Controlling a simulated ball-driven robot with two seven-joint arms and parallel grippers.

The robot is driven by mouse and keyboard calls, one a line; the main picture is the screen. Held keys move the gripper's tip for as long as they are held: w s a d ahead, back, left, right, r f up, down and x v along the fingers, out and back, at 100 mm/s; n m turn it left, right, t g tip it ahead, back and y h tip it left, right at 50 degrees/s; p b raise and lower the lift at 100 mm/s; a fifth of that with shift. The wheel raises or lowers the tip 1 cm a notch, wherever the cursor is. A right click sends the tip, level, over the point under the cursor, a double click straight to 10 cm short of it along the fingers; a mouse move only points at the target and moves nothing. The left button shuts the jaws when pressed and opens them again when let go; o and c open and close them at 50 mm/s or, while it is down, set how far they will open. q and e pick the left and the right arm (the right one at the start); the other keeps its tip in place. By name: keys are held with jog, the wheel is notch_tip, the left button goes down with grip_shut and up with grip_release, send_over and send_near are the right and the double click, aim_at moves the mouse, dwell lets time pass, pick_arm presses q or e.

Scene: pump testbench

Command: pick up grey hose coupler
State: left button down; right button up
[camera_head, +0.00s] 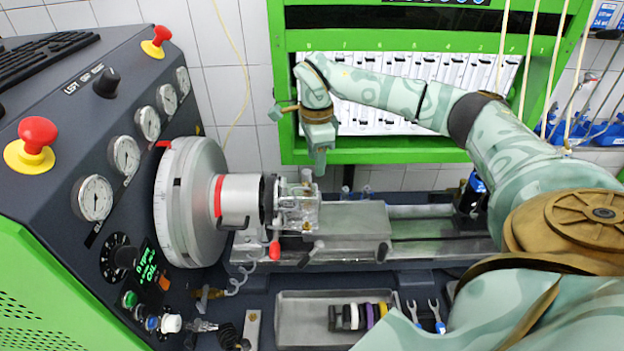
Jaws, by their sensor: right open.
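No part in view is clearly the grey hose coupler. A row of small ring-shaped parts (354,317), black, dark grey, purple and white, stands in the metal tray at the bottom centre; I cannot tell if one is the coupler. A small metallic fitting (201,326) lies left of the tray. My right gripper (319,165) hangs above the clear pump fixture, pointing down, open, with nothing seen between its fingers. It is well above and behind the tray. My left gripper is not in view.
The metal tray (285,325) lies in front of the bench rail. Two spanners (437,316) lie right of it. The round drive housing (190,200) and gauge console (120,155) stand left. A green rack (400,155) stands behind. Cords hang at right.

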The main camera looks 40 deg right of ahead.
aim_at(304, 170)
jog(key=w+f, duration=0.1)
jog(key=w+a+f, duration=0.1)
jog(key=w, duration=0.1)
jog(key=shift+f, duration=0.35)
jog(key=shift+w+f+p, duration=0.2)
jog(key=shift+f+p, duration=0.15)
jog(key=shift+f, duration=0.75)
jog(key=shift+s+d+f, duration=0.1)
jog(key=shift+s+f, duration=0.2)
jog(key=shift+f, duration=0.25)
jog(key=shift+s+d+f, duration=0.1)
jog(key=shift+s+f, duration=0.15)
jog(key=shift+f, duration=0.3)
jog(key=shift+w+f, duration=0.25)
jog(key=shift+f, duration=0.15)
jog(key=shift+w, duration=0.1)
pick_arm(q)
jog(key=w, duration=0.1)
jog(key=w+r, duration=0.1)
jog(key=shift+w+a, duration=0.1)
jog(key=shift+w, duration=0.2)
pick_arm(e)
grip_shut()
